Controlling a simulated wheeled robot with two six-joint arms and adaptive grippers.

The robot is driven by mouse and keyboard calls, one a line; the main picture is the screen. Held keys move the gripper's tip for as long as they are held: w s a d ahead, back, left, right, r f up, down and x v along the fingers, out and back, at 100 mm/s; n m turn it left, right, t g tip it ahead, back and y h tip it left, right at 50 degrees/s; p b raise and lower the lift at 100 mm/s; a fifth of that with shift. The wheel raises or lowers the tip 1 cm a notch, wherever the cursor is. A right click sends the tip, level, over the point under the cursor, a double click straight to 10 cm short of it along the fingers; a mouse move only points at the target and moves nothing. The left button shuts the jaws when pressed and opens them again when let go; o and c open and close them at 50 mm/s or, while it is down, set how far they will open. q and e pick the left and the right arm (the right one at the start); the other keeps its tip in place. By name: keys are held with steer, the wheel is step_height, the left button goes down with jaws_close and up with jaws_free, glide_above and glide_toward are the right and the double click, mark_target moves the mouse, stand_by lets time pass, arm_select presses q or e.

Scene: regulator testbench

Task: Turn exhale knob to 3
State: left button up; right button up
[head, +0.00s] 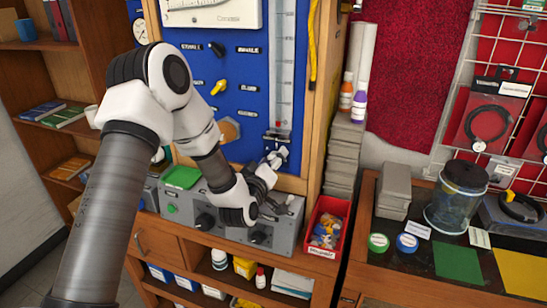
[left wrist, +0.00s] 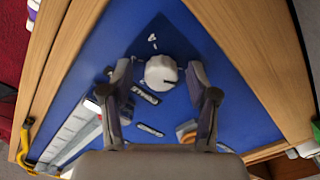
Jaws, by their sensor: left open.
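A round white knob (left wrist: 161,72) with a short dark mark toward its right edge sits on a dark blue square plate on the blue panel (head: 237,64). White markings show on the plate above the knob in the left wrist view; I cannot read them. My left gripper (left wrist: 159,68) is open, with one finger on each side of the knob. I cannot tell whether the fingers touch it. In the head view the left gripper (head: 273,163) is at the lower right of the panel and mostly covers the knob. My right gripper is not in view.
A black knob (head: 217,48), a yellow handle (head: 219,87) and a clear vertical tube (head: 283,70) are on the panel. A grey control box (head: 283,230) stands below the gripper, with a red bin (head: 325,228) to its right. A wooden post borders the panel's right side.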

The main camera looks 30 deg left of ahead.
arm_select(q)
steer(key=shift+s, duration=0.1)
steer(key=shift+a, duration=0.1)
steer(key=c, duration=0.4)
jaws_close()
